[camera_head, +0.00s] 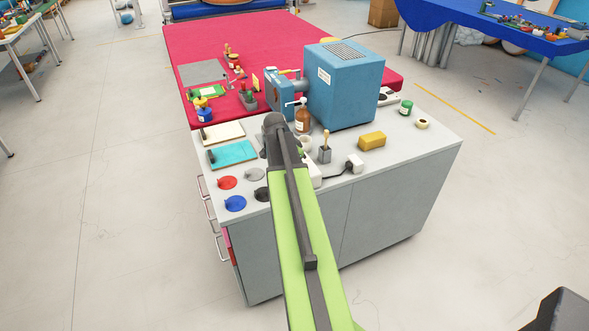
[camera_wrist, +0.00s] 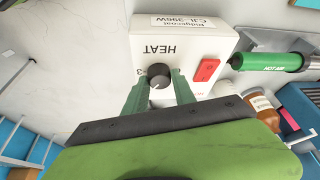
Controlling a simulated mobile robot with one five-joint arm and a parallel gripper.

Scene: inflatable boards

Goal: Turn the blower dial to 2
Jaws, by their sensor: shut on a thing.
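The dark round dial (camera_wrist: 158,73) sits on a white box (camera_wrist: 184,42) in the wrist view. The box shows an upside-down "HEAT" label and a red switch (camera_wrist: 207,70). A "3" shows beside the dial, partly hidden by a finger. My gripper (camera_wrist: 160,87) has one green finger on each side of the dial and is shut on it. The dial's exact setting is too small to read. In the head view, my arm covers the gripper and dial; part of a white box (camera_head: 313,173) shows beside the arm.
A green tool marked "HOT AIR" (camera_wrist: 272,62) lies close to the white box. On the cabinet top (camera_head: 420,150) are a blue machine (camera_head: 345,85), a yellow block (camera_head: 372,140) and coloured discs (camera_head: 235,203).

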